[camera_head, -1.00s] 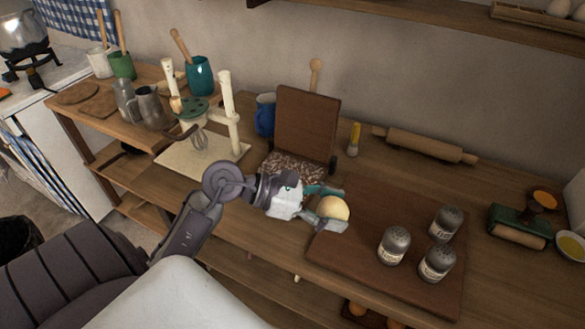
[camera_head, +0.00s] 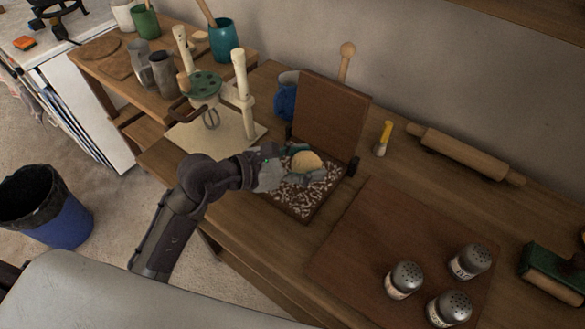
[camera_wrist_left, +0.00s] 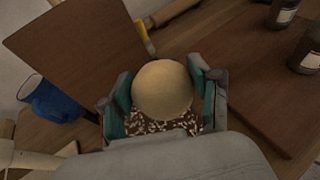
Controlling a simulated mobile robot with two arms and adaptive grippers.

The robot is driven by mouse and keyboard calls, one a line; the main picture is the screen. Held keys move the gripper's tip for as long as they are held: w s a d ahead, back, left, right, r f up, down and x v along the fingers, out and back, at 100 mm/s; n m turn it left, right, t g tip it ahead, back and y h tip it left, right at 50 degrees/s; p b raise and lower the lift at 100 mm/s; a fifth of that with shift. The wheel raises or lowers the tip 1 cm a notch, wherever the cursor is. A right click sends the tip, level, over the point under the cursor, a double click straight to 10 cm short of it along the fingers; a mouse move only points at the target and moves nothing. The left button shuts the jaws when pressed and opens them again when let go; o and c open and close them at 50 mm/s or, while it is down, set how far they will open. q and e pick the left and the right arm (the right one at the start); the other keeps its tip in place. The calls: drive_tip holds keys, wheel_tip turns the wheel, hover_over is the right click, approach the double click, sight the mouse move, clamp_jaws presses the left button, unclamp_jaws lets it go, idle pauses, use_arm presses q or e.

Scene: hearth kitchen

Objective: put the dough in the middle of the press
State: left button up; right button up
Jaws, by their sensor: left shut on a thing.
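The dough (camera_head: 306,161) is a pale, round ball. My left gripper (camera_head: 308,170) is shut on it, with a finger on each side; the dough also shows between the green-padded fingers in the left wrist view (camera_wrist_left: 162,90). The press (camera_head: 300,203) stands open: its brown lid (camera_head: 331,115) is raised at the back and its speckled lower plate lies flat. The dough is over the lower plate; I cannot tell whether it touches it. The gripper hides part of the plate. My right gripper is not in view.
A brown board (camera_head: 385,240) lies right of the press with several shakers (camera_head: 404,280) on it. A blue jug (camera_head: 286,98) and a white stand with a whisk (camera_head: 240,95) are left of the lid. A yellow-handled brush (camera_head: 384,138) and a rolling pin (camera_head: 465,154) lie behind.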

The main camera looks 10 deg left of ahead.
sight(298, 157)
use_arm(q)
drive_tip(key=d, duration=0.6)
drive_tip(key=shift+w+d+r+p, duration=0.25)
drive_tip(key=shift+d+r+p, duration=0.1)
drive_tip(key=shift+d, duration=0.05)
drive_tip(key=w+a+f, duration=0.1)
drive_tip(key=a+f, duration=0.1)
drive_tip(key=a, duration=0.1)
drive_tip(key=w+a+f, duration=0.2)
drive_tip(key=a, duration=0.1)
drive_tip(key=w+a+f, duration=0.2)
drive_tip(key=a, duration=0.1)
drive_tip(key=shift+a+f, duration=0.2)
drive_tip(key=shift+a, duration=0.1)
drive_tip(key=shift+a+f, duration=0.1)
drive_tip(key=shift+f, duration=2)
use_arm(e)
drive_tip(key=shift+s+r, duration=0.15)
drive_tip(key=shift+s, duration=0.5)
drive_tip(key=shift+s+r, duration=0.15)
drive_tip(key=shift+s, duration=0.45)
